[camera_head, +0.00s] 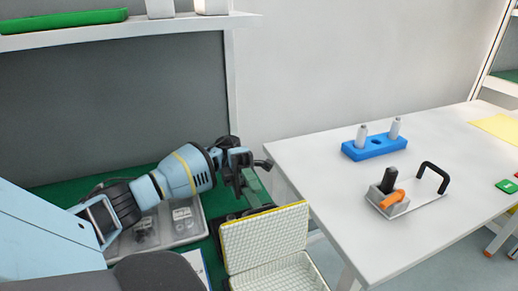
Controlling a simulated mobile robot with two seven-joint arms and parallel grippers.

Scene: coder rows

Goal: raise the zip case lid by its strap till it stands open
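The zip case stands open at the bottom centre. Its lid (264,238), pale and textured with a yellow edge, is raised steeply above the base (285,274). The base shows a white textured inside and is cut off by the lower picture edge. My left gripper (252,178) is above and behind the lid's top edge, with its dark fingers spread apart. A green piece (257,190) shows between and below the fingers; I cannot tell whether it is the strap. No contact between fingers and lid is visible. My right gripper is not in view.
The white table (330,198) at right bears a blue block with bottles (376,146) and a grey plate with a black handle (412,199). A shelf (150,29) hangs above.

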